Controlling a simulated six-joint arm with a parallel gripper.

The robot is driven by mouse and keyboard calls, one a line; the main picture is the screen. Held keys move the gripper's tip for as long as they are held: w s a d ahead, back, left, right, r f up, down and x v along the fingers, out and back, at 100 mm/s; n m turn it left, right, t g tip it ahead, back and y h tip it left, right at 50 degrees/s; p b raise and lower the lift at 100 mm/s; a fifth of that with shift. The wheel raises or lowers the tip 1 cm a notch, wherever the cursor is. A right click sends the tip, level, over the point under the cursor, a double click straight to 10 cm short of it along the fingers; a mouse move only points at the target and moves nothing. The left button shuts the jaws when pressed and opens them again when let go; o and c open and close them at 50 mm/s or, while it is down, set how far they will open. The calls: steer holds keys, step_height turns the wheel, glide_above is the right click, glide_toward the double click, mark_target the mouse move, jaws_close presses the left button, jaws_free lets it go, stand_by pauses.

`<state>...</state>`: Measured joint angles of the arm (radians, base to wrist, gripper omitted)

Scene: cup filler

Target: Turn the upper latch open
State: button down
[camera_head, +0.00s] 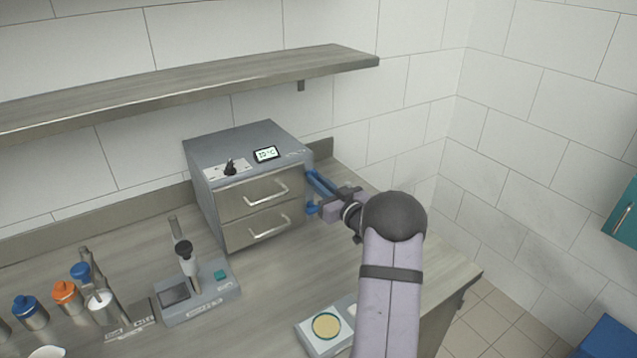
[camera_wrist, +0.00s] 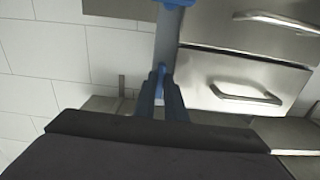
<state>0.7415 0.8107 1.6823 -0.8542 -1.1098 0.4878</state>
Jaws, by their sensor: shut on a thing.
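A grey cabinet (camera_head: 248,148) with two drawers stands on the counter. Two blue latches are at the right edge of its front. My gripper (camera_head: 313,177) reaches it from the right, its blue fingers at the upper latch. In the wrist view, which looks upside down, my gripper (camera_wrist: 161,84) has its fingers close together around the upper latch (camera_wrist: 161,70), mostly hidden between them. The lower latch (camera_head: 312,208) is below, apart from the fingers; it also shows at the top of the wrist view (camera_wrist: 180,3). Both drawers look closed.
A shelf (camera_head: 200,88) runs along the wall above the cabinet. Left on the counter are a small device (camera_head: 198,292) and several bottles (camera_head: 68,293). A scale-like device (camera_head: 326,328) stands near the front edge, beside my arm. The counter before the drawers is clear.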

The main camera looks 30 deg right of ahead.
steer(key=c, duration=1.8)
jaws_free()
steer(key=shift+s, duration=0.1)
steer(key=s+b, duration=0.2)
steer(key=s, duration=0.5)
steer(key=shift+s, duration=0.1)
